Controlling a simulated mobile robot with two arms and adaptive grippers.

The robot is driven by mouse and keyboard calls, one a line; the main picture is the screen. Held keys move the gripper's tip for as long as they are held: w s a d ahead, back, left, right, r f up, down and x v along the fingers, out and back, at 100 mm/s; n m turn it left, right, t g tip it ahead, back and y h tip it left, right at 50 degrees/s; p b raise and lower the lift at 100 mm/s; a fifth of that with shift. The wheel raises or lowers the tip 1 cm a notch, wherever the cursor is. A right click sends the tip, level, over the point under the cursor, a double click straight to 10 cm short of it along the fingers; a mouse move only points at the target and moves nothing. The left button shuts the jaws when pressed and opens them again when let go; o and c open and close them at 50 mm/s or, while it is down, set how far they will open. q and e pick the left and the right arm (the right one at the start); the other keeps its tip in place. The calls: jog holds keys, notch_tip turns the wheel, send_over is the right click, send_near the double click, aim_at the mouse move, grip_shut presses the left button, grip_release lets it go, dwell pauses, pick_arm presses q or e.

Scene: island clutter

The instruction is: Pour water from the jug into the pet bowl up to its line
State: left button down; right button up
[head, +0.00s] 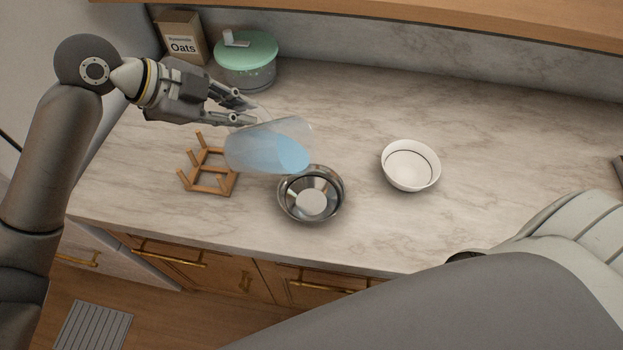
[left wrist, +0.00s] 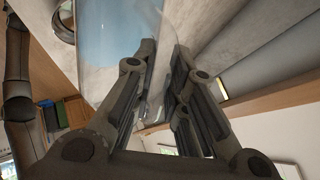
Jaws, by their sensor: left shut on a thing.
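My left gripper (head: 248,110) is shut on the clear jug (head: 240,150), which also fills the top of the left wrist view (left wrist: 118,35). The jug is tilted well over, its open end to the right and down, with blue water inside reaching toward the mouth. It is above the counter, its mouth over the back left rim of a shiny steel bowl (head: 284,208). I see no clear stream falling, and no water level can be told in the steel bowl. A white bowl (head: 425,183) with a dark line inside stands to the right. My right gripper is out of view.
A wooden peg rack (head: 211,188) stands below and left of the jug. A green-lidded pot (head: 246,52) and an oats box (head: 181,38) stand at the back left. The marble counter (head: 480,130) is clear around and beyond the white bowl.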

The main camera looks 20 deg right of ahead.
pick_arm(q)
jog(key=shift+s+d+r+p, duration=0.15)
jog(key=shift+s+d+p, duration=0.1)
jog(key=shift+p, duration=0.3)
jog(key=shift+s+d+m+t+y, duration=0.2)
jog(key=shift+s+m+t+y, duration=0.1)
jog(key=shift+t+y, duration=0.2)
jog(key=shift+p, duration=0.3)
dwell(0.5)
jog(key=shift+d, duration=0.1)
jog(key=shift+s+f, duration=0.1)
jog(key=shift+f, duration=0.1)
jog(key=shift+w+r+p, duration=0.1)
jog(key=shift+w+p, duration=0.1)
jog(key=shift+p, duration=0.35)
